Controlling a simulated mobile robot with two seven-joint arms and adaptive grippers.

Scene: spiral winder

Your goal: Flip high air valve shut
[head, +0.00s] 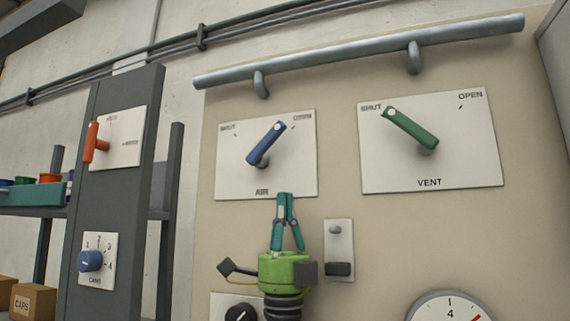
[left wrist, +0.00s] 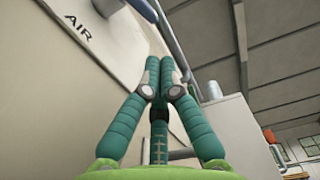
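The AIR valve has a blue lever (head: 267,144) on a white plate (head: 231,182) high on the beige panel. The lever tilts up to the right, its end toward the OPEN mark. My left gripper (head: 285,196) points upward just below the lever, its fingertips at the plate's bottom edge by the AIR label. Its teal fingers are drawn together with nothing between them. In the left wrist view the fingers (left wrist: 166,62) meet at the tips, and the blue lever (left wrist: 144,9) is partly visible at the top edge. My right gripper is not in view.
A green VENT lever (head: 410,128) tilts toward SHUT at right. A grey pipe rail (head: 340,52) runs above both plates. A small switch plate (head: 338,240) sits right of my gripper, a gauge (head: 448,308) lower right. A dark post (head: 122,200) with an orange lever (head: 92,143) stands left.

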